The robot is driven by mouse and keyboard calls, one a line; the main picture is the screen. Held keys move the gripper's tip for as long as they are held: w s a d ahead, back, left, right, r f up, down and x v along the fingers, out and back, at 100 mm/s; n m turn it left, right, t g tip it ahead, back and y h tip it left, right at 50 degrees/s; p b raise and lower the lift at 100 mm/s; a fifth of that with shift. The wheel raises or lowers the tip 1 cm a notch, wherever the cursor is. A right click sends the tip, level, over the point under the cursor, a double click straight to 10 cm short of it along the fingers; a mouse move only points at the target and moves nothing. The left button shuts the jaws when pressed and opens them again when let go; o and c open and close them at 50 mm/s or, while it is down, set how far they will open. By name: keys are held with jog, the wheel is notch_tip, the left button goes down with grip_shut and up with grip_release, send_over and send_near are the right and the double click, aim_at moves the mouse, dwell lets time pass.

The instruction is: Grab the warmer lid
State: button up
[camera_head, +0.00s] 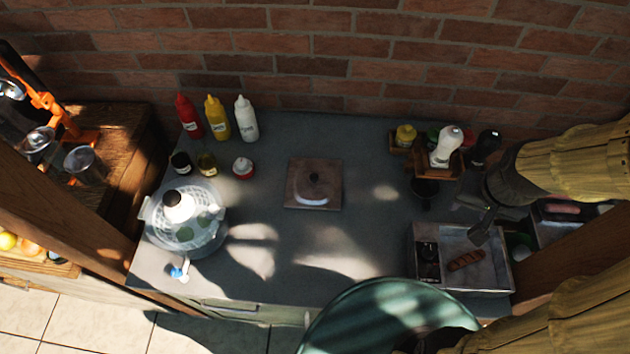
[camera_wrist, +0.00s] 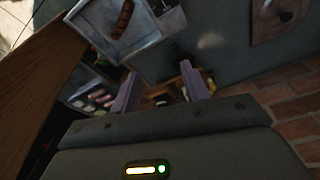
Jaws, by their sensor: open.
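A low rounded lid (camera_head: 313,198) with a dark knob sits on a square wooden board (camera_head: 331,173) near the middle of the grey table; I take it to be the warmer lid. The lid also shows at the top right of the wrist view (camera_wrist: 280,16), on the board (camera_wrist: 258,32).
A wooden rack (camera_head: 421,166) with shakers stands at the back right. A clear-lidded bowl (camera_head: 183,232) and several bottles (camera_head: 217,118) stand left. The table around the board is clear.

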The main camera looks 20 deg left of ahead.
jog(key=a+f+n+t+h+b, duration=0.1)
jog(key=a+f+n+h+b, duration=0.2)
jog(key=a+f+n+h, duration=0.8)
jog(key=s+a+f+n+t+y, duration=0.2)
jog(key=a+n+t+y, duration=0.1)
jog(key=a+n, duration=0.5)
jog(key=s+a+f+n+t+y+b, duration=0.1)
jog(key=s+a+f+n+t+y, duration=0.1)
jog(key=a+n, duration=0.6)
jog(key=s+a+f+n+t+y, duration=0.2)
jog(key=a+n+t+y, duration=0.3)
jog(key=a+n, duration=0.3)
jog(key=shift+s+a+f+b, duration=0.2)
jog(key=shift+s+a+b, duration=0.25)
jog(key=shift+a, duration=0.55)
jog(key=b, duration=0.5)
send_near(313, 178)
jog(key=x, duration=0.5)
jog(key=shift+d+f, duration=0.1)
jog(key=shift+w, duration=0.15)
